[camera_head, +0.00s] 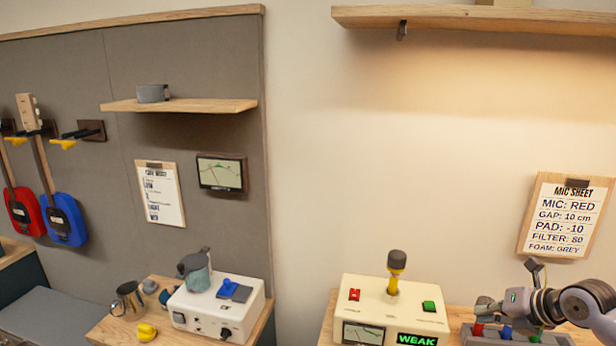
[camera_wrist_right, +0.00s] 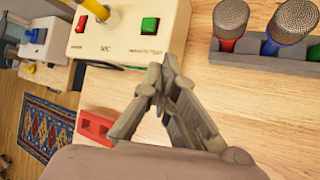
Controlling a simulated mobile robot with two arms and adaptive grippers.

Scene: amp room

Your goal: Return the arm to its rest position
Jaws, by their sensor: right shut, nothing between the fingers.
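My right gripper (camera_head: 484,304) is at the lower right in the head view, its arm coming in from the right edge. It is shut and empty. In the wrist view its fingers (camera_wrist_right: 160,82) meet above the wooden bench, between the cream box and the microphone tray, holding nothing. In the head view it hangs just over or in front of the tray (camera_head: 562,340); the exact height is hard to tell. My left gripper is not in view.
A cream box (camera_head: 365,288) with a yellow-stemmed microphone (camera_head: 395,270) and a green "WEAK" display stands left of my right gripper. Microphones (camera_wrist_right: 232,20) stand in the tray. A red slotted piece (camera_wrist_right: 95,126) lies on the bench. A mic sheet (camera_head: 567,215) hangs behind the arm.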

